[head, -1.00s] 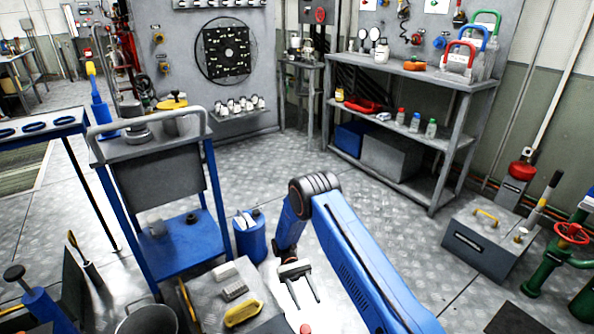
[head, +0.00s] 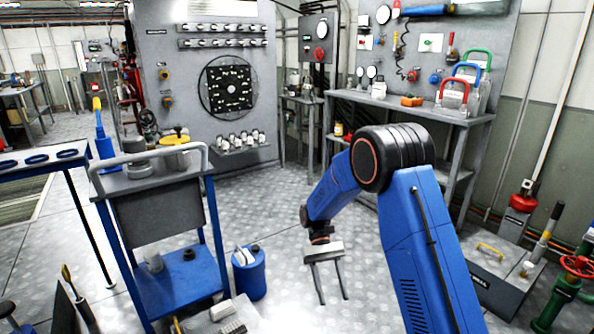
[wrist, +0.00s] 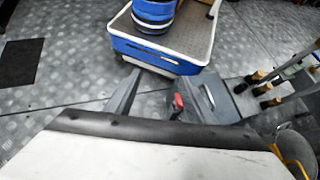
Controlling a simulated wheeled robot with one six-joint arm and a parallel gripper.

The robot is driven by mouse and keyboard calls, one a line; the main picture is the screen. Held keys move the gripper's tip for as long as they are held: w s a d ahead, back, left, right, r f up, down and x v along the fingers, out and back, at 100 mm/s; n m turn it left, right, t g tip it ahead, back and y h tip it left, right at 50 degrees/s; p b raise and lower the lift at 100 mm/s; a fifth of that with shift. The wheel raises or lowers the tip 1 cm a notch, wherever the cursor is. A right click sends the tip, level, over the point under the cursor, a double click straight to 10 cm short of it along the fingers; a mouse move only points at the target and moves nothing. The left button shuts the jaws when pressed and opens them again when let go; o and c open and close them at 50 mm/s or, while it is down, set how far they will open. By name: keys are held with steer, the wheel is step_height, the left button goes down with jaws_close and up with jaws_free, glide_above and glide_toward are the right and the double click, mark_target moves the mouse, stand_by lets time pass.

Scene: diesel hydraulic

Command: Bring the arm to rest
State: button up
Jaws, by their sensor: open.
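My blue arm (head: 415,235) rises from the lower right of the head view, bends at a black elbow joint and slopes down to the left. My gripper (head: 332,300) hangs at its end, pointing down over the bare floor, right of the blue canister (head: 249,275). Its two fingers are apart with nothing between them. In the wrist view the open fingers of my gripper (wrist: 170,98) stand well apart, with floor and a small red-handled item beyond them.
A blue trolley (head: 150,212) stands left of the canister. A shelf bench (head: 400,104) stands behind the arm. A grey toolbox (head: 497,277) and green pipework (head: 560,305) are at right. Floor is clear around the gripper.

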steer(key=s+d+r+m+t+y, duration=0.1)
steer(key=s+d+r+t, duration=0.3)
steer(key=r, duration=0.5)
steer(key=s+d+r+m+t+y, duration=0.1)
steer(key=s+d+r+t, duration=0.2)
steer(key=s+d+r, duration=0.4)
steer(key=s+d+r+t, duration=0.3)
steer(key=s+t, duration=0.1)
steer(key=s, duration=0.4)
steer(key=s+d+r+m+t, duration=0.1)
steer(key=s+d+r+t, duration=0.2)
steer(key=s, duration=0.4)
steer(key=shift+s+d+t+y, duration=0.3)
steer(key=shift+s+d+t, duration=0.1)
steer(key=shift+d+t, duration=0.2)
